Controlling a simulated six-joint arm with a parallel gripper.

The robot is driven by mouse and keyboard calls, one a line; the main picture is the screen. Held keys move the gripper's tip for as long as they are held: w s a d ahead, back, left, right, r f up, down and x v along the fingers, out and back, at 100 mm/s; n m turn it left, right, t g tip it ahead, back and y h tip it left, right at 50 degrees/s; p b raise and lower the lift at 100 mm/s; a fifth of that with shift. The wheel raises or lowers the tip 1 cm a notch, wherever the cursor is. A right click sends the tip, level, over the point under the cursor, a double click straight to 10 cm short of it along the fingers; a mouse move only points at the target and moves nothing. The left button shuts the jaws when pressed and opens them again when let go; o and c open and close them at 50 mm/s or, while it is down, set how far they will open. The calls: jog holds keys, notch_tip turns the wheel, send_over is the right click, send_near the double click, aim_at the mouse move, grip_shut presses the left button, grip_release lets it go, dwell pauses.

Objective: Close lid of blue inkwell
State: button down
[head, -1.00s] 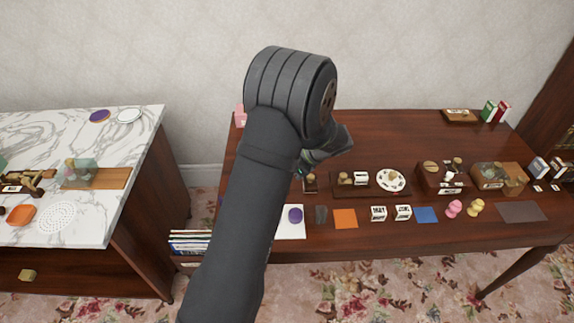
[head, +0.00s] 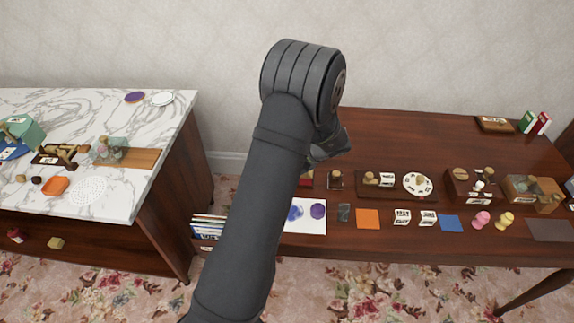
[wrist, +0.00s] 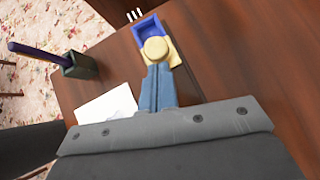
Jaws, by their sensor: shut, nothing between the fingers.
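In the wrist view, a small blue open-topped box (wrist: 147,29), which looks like the blue inkwell, sits on the dark wooden desk. A tan piece with a round yellow knob (wrist: 155,47) adjoins its near side and looks like the lid; its exact angle is hard to tell. My gripper (wrist: 158,72) is shut and empty, its blue-grey fingertips right at the knob in the picture. I cannot tell whether they touch it. In the head view, my arm hides the inkwell and my fingertips.
A dark green holder with a purple stick (wrist: 80,65) stands left of the fingers, near white paper (wrist: 108,104). In the head view, small desk items, including an orange square (head: 367,219), line the desk's front. A marble-topped cabinet (head: 60,110) stands left, across a gap.

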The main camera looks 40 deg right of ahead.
jog(key=w+a, duration=0.3)
jog(key=shift+w+a, duration=0.3)
jog(key=shift+a, duration=0.05)
jog(key=shift+s+d, duration=0.25)
jog(key=shift+s, duration=0.15)
jog(key=s+d, duration=0.2)
jog(key=s, duration=0.1)
jog(key=v, duration=1)
jog(key=shift+f, duration=0.1)
